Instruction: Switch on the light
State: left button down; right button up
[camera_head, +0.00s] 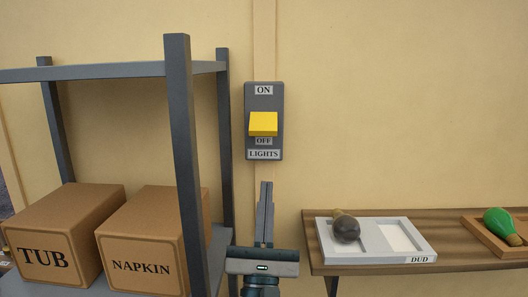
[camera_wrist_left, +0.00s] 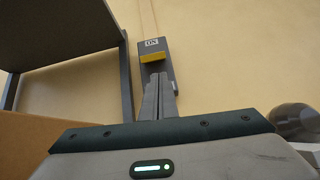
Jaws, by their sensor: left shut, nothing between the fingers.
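The light switch (camera_head: 264,153) is a dark grey wall plate marked ON at the top, OFF lower down and LIGHTS at the bottom. Its yellow rocker (camera_head: 263,123) juts out between ON and OFF, just above the OFF label. My left gripper (camera_head: 267,184) is shut and empty, pointing up, a little below the plate in the head view. In the left wrist view the shut fingers (camera_wrist_left: 160,78) point up at the yellow rocker (camera_wrist_left: 153,57) and hide the lower plate. I cannot tell whether they touch it. My right gripper is not in view.
A grey shelf rack (camera_head: 180,150) with a TUB box (camera_head: 65,225) and a NAPKIN box (camera_head: 150,235) stands close at the left. A wooden shelf (camera_head: 370,268) at the right holds a DUD tray (camera_head: 330,243) with a dark bulb (camera_head: 346,228), and a green bulb (camera_head: 499,221).

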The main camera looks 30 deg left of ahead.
pick_arm(q)
jog(key=shift+w+a+n+g+y, duration=0.15)
jog(key=shift+a+n+g+y, duration=0.4)
jog(key=shift+n+y, duration=0.3)
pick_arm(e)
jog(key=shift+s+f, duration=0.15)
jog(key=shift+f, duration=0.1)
pick_arm(q)
jog(key=shift+w+r+h, duration=0.1)
jog(key=shift+r+h, duration=0.05)
jog(key=shift+h, duration=0.1)
jog(key=p, duration=0.5)
send_near(263, 124)
jog(key=w+a, duration=0.2)
jog(key=w, duration=0.1)
jog(key=shift+d+p+x, duration=0.2)
jog(key=shift+p+x, duration=0.25)
jog(key=shift+x, duration=0.6)
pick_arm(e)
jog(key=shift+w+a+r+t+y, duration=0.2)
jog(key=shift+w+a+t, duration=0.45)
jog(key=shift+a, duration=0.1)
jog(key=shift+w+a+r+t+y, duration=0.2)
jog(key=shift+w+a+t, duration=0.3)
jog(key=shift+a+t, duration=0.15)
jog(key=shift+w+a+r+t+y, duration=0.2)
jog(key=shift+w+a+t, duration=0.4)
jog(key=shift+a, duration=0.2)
pick_arm(q)
jog(key=shift+w, duration=0.1)
